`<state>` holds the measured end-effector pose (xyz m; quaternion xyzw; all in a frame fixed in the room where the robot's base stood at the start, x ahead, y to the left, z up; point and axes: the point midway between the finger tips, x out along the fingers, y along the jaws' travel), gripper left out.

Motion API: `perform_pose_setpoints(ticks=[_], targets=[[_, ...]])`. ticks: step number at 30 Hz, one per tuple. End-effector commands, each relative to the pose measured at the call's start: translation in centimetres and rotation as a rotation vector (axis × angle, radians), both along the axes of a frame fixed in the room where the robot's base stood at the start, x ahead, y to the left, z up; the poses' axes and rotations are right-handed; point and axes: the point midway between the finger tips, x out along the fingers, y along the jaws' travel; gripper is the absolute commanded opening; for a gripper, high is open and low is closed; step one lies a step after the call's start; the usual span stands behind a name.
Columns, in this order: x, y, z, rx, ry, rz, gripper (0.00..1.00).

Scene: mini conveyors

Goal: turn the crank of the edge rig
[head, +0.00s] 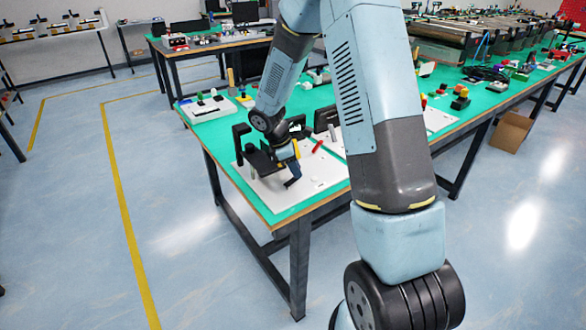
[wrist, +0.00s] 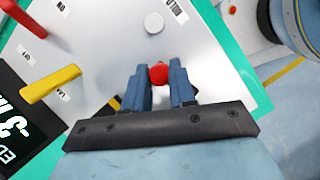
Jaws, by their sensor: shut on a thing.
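In the wrist view, my gripper (wrist: 159,88) has its two blue-grey fingers closed on either side of a round red knob (wrist: 158,74). The knob looks like the crank's handle; the crank arm beneath it is hidden by the fingers and palm. The rig's pale board (wrist: 215,75) lies below. In the head view, my gripper (head: 291,180) is low over the front of the white board (head: 275,199), and the red knob cannot be made out there.
In the wrist view, a pale round knob (wrist: 153,22), a red lever (wrist: 25,20) and a yellow lever (wrist: 50,83) stand nearby. A black display (wrist: 15,125) is at left.

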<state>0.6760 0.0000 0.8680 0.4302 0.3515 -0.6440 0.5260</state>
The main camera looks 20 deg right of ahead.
Motion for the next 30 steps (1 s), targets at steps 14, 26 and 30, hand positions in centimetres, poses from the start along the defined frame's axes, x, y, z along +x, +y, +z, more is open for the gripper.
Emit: perform_pose_setpoints(ticks=[14, 26, 30], targets=[[-0.2, 0.0, -0.1, 0.001, 0.003, -0.027, 0.00], [-1.0, -0.7, 0.0, -0.003, 0.002, -0.279, 0.00], [-1.5, -0.9, 0.0, -0.003, 0.001, -0.412, 0.00]])
